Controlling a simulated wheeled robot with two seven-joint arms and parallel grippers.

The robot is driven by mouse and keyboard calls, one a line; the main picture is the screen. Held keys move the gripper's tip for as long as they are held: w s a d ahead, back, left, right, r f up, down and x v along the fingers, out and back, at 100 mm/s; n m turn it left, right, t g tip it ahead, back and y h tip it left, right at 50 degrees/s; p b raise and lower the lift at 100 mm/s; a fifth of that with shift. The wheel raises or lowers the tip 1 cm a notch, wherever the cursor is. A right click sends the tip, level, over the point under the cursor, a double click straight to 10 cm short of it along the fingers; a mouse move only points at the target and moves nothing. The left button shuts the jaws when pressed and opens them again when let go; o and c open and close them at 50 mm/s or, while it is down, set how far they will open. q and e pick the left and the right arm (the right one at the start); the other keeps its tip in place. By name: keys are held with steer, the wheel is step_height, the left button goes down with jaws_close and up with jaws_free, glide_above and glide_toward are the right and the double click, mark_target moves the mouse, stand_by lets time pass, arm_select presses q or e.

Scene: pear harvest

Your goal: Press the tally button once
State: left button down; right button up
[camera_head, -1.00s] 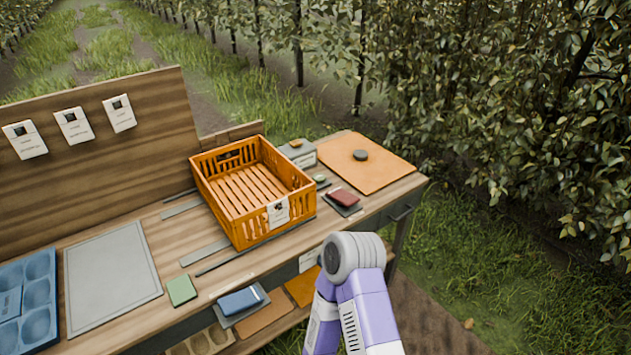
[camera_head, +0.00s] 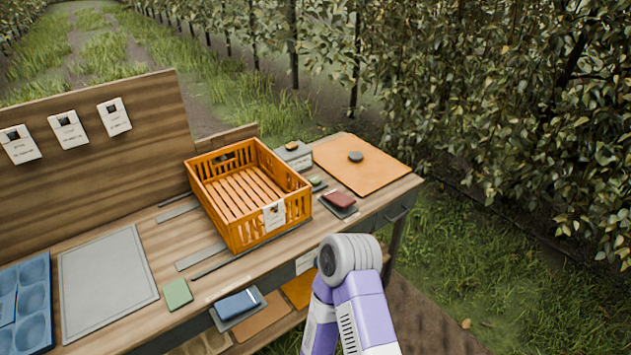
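A small grey box with an orange button (camera_head: 292,146) on top stands at the back of the bench, just behind the orange crate (camera_head: 243,240); it looks like the tally button. The label on its front is too small to read. A dark round disc (camera_head: 356,157) lies on the orange mat to its right. A purple and white link of my arm with a grey joint shows at the lower middle, in front of the bench. Neither gripper is in view.
The empty crate stands mid-bench. A dark red block (camera_head: 340,198) on a dark pad lies right of it. A grey mat (camera_head: 107,283), green block (camera_head: 177,293), blue block (camera_head: 238,303) and blue tray (camera_head: 25,298) are nearer. Dense foliage (camera_head: 500,110) rises on the right.

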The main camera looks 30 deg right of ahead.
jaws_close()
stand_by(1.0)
